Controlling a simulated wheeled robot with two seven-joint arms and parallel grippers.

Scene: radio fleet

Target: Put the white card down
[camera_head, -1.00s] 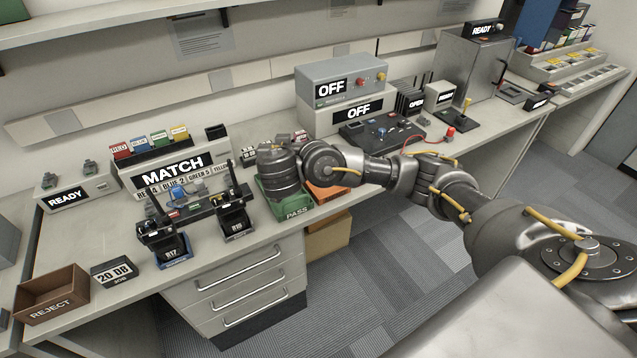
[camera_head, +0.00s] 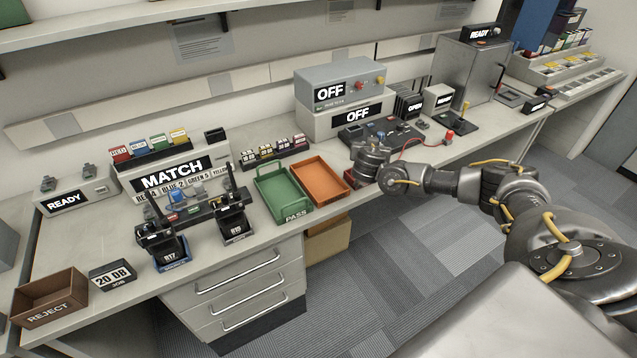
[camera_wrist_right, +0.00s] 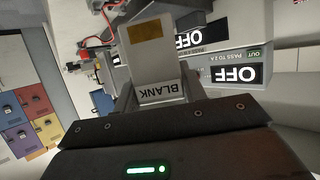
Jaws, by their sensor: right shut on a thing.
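The white card (camera_wrist_right: 152,58) shows in the right wrist view, with a gold-brown patch and a label reading BLANK. My right gripper (camera_wrist_right: 157,92) is shut on its labelled end, and the card sticks out beyond the fingers. In the head view my right gripper (camera_head: 368,158) is over the bench's front area, just right of the orange tray (camera_head: 338,198) and in front of the dark control panel (camera_head: 352,135). I cannot make out the card in the head view. My left gripper is not in view.
A green PASS tray (camera_head: 270,208) sits left of the orange tray, both empty. Behind them is a small card rack (camera_head: 262,158). Two grey boxes reading OFF (camera_head: 338,84) stand behind the panel. A red wire (camera_head: 408,137) crosses the bench. Radios (camera_head: 170,250) stand at left.

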